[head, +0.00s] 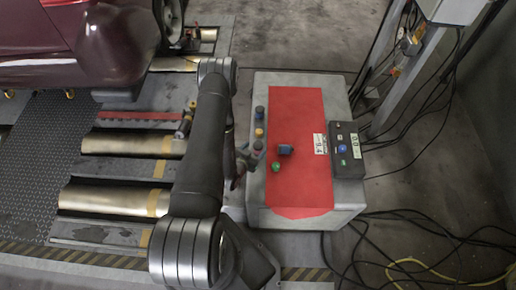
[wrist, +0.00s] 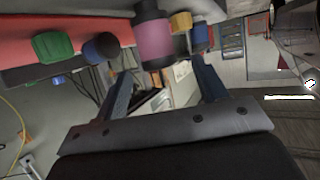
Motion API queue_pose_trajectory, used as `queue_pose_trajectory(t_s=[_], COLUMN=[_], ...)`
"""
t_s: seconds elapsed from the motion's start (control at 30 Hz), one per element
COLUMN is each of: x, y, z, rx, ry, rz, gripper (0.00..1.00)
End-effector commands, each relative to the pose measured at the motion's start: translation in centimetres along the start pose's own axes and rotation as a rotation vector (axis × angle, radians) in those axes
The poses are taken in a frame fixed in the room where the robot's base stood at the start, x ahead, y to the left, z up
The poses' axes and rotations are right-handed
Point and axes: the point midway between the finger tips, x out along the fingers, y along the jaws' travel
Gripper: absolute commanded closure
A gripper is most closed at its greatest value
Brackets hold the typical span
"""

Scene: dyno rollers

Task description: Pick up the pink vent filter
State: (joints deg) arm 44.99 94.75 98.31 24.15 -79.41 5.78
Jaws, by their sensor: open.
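The pink vent filter (wrist: 153,38) is a short pink cylinder with dark ends, seen large in the wrist view. It stands on the cabinet top, near its left edge; in the head view it is a small dark pinkish spot (head: 258,145), partly crowded by my gripper. My gripper (wrist: 162,68) is open and empty. In the wrist view its two fingers point toward the filter from either side, with the filter's near end in line with the gap. In the head view my gripper (head: 242,164) is low beside the cabinet's left edge. Contact cannot be told.
The grey cabinet (head: 338,99) has a red mat (head: 296,108). Near the filter are a green piece (head: 276,167), a blue piece (head: 286,149), a yellow piece (head: 259,132) and another dark blue piece (head: 259,112). A black meter box (head: 344,138) sits at the right.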

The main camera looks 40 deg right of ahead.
Motion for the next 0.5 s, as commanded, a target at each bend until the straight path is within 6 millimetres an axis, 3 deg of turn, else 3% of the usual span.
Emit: queue_pose_trajectory(t_s=[0.23, 0.5], x=[1.9, 5.6], y=[0.0, 0.1], z=[0.3, 1.0], rx=[-0.001, 0.0], ry=[0.0, 0.0], rz=[0.0, 0.0], gripper=[0.35, 0.35])
